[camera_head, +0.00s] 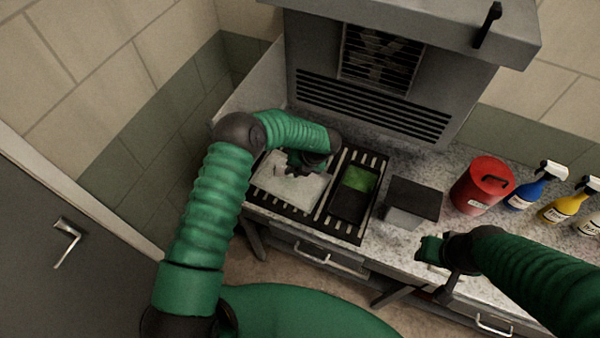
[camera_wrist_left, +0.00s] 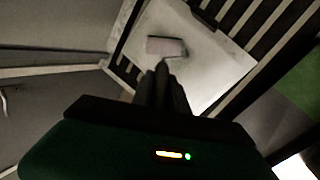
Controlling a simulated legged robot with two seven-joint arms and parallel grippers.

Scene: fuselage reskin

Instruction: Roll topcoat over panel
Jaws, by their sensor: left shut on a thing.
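A pale, whitish panel (camera_head: 287,190) lies on the left part of a dark slatted bench section; it also shows in the left wrist view (camera_wrist_left: 218,72). My left gripper (camera_head: 303,167) is over the panel. In the left wrist view its fingers (camera_wrist_left: 163,78) are shut on a paint roller, whose pale roller head (camera_wrist_left: 166,46) shows just beyond the fingertips, over the panel. I cannot tell whether the roller touches the panel. A black tray (camera_head: 349,207) with green at its far end stands right of the panel. My right gripper (camera_head: 432,250) is at the counter's front edge; its jaws are unclear.
A dark-topped grey box (camera_head: 413,197), a red can (camera_head: 482,185) and several spray bottles (camera_head: 531,186) stand on the speckled counter (camera_head: 384,239) to the right. A grey vented hood (camera_head: 385,85) rises behind. A grey door (camera_head: 50,275) is at the left.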

